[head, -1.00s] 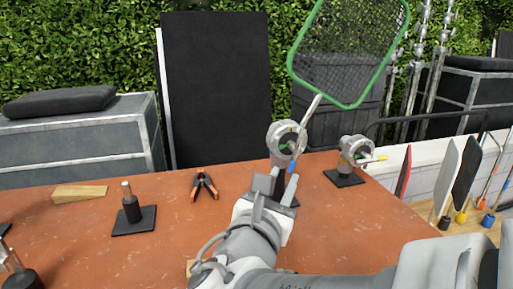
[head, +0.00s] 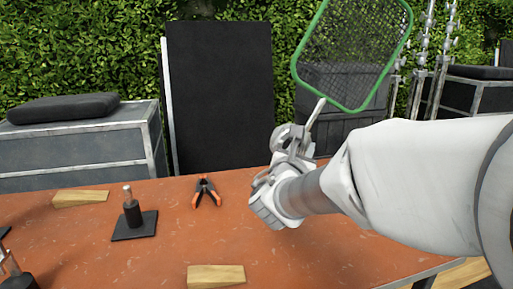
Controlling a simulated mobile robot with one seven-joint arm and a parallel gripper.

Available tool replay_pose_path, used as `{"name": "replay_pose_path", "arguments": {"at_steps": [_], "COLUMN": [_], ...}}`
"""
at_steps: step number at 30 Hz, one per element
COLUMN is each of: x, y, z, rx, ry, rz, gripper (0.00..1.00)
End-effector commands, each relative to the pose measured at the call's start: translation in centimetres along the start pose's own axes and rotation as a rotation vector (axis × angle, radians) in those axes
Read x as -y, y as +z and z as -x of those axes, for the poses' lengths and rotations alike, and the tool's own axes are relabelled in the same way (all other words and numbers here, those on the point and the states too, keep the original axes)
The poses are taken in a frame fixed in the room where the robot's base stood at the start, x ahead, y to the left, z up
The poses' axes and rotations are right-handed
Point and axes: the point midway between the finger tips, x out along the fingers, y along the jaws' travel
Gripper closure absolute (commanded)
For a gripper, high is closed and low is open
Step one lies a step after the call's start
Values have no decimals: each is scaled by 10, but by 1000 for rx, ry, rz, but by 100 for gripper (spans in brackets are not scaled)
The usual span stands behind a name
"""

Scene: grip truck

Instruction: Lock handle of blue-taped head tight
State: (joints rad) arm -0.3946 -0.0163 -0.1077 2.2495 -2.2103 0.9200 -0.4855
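The grip head (head: 281,132) stands on the table at the right of centre, with the white rod of a green-framed net (head: 352,45) at it. Only the upper part of the head shows. My gripper (head: 294,148) is right at the head, in front of it, and covers its lower part. The handle and its blue tape are hidden behind my gripper and wrist. I cannot tell whether the fingers are open or shut, or whether they touch the handle.
Orange-handled clamp (head: 206,192), black-based stand (head: 133,218) and wooden wedges (head: 216,275) and (head: 80,198) lie on the red-brown table (head: 160,260). My arm covers the table's right side. Grey cases and a black panel (head: 222,95) stand behind.

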Motion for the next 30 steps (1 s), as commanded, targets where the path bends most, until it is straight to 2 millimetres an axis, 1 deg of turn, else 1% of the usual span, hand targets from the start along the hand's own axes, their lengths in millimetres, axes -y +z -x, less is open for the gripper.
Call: {"name": "replay_pose_path", "arguments": {"at_steps": [3, 11, 12, 14, 15, 17, 30], "x": [0, 0, 0, 0, 0, 0, 1], "y": [0, 0, 0, 0, 0, 0, 1], "z": [-7, -8, -8, -8, -8, -8, -8], "rx": [0, 0, 0, 0, 0, 0, -11], "ry": [-1, 0, 0, 0, 0, 0, -3], "rz": [0, 0, 0, 0, 0, 0, -19], "gripper": [69, 69, 73, 84, 91, 100, 100]}}
